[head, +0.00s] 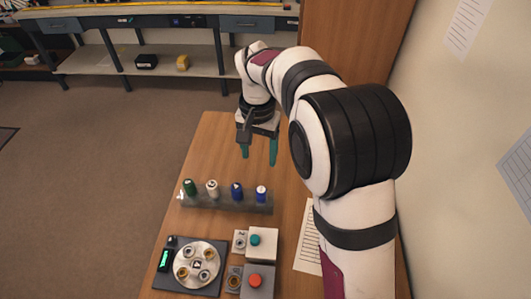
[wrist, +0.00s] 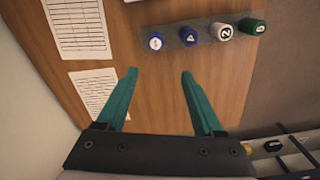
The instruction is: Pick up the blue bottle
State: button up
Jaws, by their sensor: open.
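Two blue bottles stand in a grey rack (head: 222,205) on the wooden table. One blue bottle (head: 237,191) is third from the left in the head view; the other (head: 261,194), with a whiter top, is at the right end. In the wrist view they are the blue bottle with a pale mark (wrist: 189,37) and the one with a white round top (wrist: 155,43). My gripper (head: 259,156) has teal fingers, open and empty, above the table beyond the rack. In the wrist view its fingertips (wrist: 159,73) are apart from both bottles.
A green bottle (head: 190,187) and a white bottle (head: 212,188) share the rack. A black plate with a round white tray (head: 183,275) and two button boxes, teal (head: 262,244) and red (head: 257,281), stand nearer. Printed sheets (wrist: 76,28) lie beside. Table beyond the rack is clear.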

aim_at(261, 189)
jog(key=f, duration=0.4)
jog(key=s+f, duration=0.1)
jog(key=f, duration=0.8)
jog(key=shift+s+d+f, duration=0.25)
jog(key=shift+s+f, duration=0.05)
jog(key=shift+s, duration=0.05)
grip_shut()
